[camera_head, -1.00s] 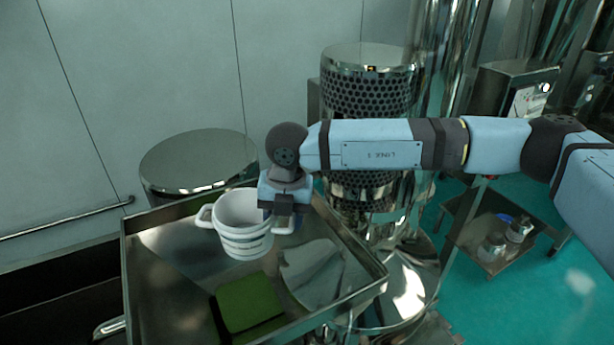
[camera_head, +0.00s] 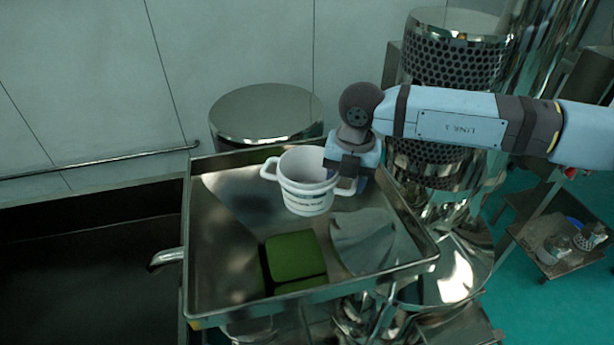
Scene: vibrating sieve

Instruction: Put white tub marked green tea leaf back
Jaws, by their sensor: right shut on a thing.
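The white tub (camera_head: 306,190) has two side handles and a printed band that is too small to read. It is upright and looks empty inside. My right gripper (camera_head: 347,180) is shut on the tub at its right handle side. The tub is over the steel tray (camera_head: 215,262) of the sieve; I cannot tell whether it touches the tray. A green block-like patch (camera_head: 294,256) lies in the tray in front of the tub. My left gripper is not in view.
A round steel drum lid (camera_head: 266,112) stands behind the tray. A perforated steel cylinder (camera_head: 452,58) stands at the back right. A low steel cart (camera_head: 546,262) with small metal items is at the far right. Green floor (camera_head: 560,318) is open there.

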